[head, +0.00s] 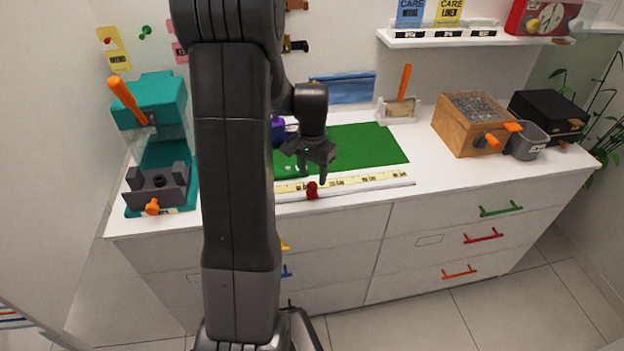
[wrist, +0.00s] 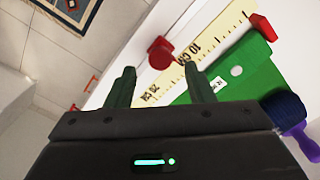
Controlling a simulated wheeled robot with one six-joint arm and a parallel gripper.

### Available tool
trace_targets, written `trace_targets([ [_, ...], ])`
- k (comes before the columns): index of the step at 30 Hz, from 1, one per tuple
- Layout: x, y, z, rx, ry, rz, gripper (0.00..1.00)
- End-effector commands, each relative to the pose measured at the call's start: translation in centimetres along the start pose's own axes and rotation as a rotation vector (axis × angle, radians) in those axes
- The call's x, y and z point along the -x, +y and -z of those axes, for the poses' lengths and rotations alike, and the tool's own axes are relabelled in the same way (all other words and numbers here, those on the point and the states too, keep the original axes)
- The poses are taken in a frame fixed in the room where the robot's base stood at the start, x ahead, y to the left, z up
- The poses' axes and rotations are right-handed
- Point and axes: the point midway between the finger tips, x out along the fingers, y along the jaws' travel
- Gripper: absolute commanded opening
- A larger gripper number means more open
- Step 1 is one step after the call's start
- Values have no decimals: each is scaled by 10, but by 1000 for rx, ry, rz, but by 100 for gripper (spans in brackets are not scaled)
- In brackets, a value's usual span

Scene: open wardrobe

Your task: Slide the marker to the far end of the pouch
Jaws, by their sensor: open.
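A red marker (head: 312,189) sits on the pale yellow ruler strip (head: 352,181) along the front of the white top. In the wrist view the red marker (wrist: 160,53) shows just beyond the gap between my fingertips. My gripper (head: 312,176) is open and empty, pointing down above the strip near the marker. I cannot tell whether a finger touches it. A blue flat thing (head: 345,88), perhaps the pouch, is against the back wall, apart from my gripper. My arm hides the strip's left end in the head view.
A green mat (head: 365,145) lies behind the strip. A purple-handled brush (wrist: 292,125) is close to my gripper. A teal machine (head: 160,110) stands left, a wooden box (head: 472,122) and grey cup (head: 527,141) right. A red block (wrist: 262,27) is at one strip end.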

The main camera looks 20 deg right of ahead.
Motion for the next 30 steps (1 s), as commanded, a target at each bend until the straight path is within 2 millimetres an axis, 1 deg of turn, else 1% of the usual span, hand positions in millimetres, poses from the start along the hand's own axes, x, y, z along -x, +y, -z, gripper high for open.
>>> trace_targets([
  [1, -9, 0, -1, 0, -4, -2, 48],
  [6, -28, 0, 0, 1, -2, -1, 48],
  [11, -36, 0, 0, 1, -1, 0, 48],
  [18, -37, 0, 0, 1, 0, 0, 48],
  [19, -36, 0, 0, 1, 0, 0, 46],
  [20, -36, 0, 0, 1, 0, 0, 41],
  [24, -36, 0, 0, 1, 0, 0, 13],
  [26, -36, 0, 0, 1, 0, 0, 1],
  [27, -36, 0, 0, 1, 0, 0, 0],
  [30, -37, 0, 0, 1, 1, 0, 0],
])
